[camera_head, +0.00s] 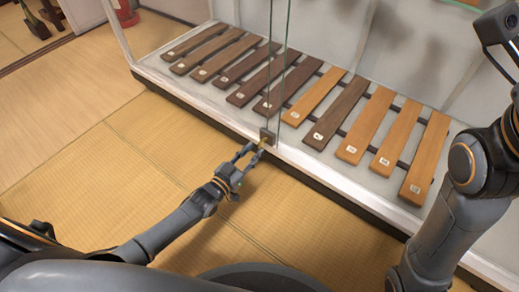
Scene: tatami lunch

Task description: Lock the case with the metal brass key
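The case (360,191) is a long glass-fronted display case with a white base rim, and its glass door edges meet near the middle. A small dark lock (266,136) sits low on the glass at that meeting line. My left gripper (252,154) is right in front of the lock, its fingertips pointing at it. A small brass-coloured bit, likely the key (261,144), shows between the fingertips and the lock. I cannot tell whether it is inside the lock. My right arm is at the right side, and its gripper is out of the picture.
Several wooden bars (325,115), dark and light brown with small white labels, lie in a row inside the case. Tatami mats (90,185) cover the floor in front and are clear. A red object (125,13) stands at the back left.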

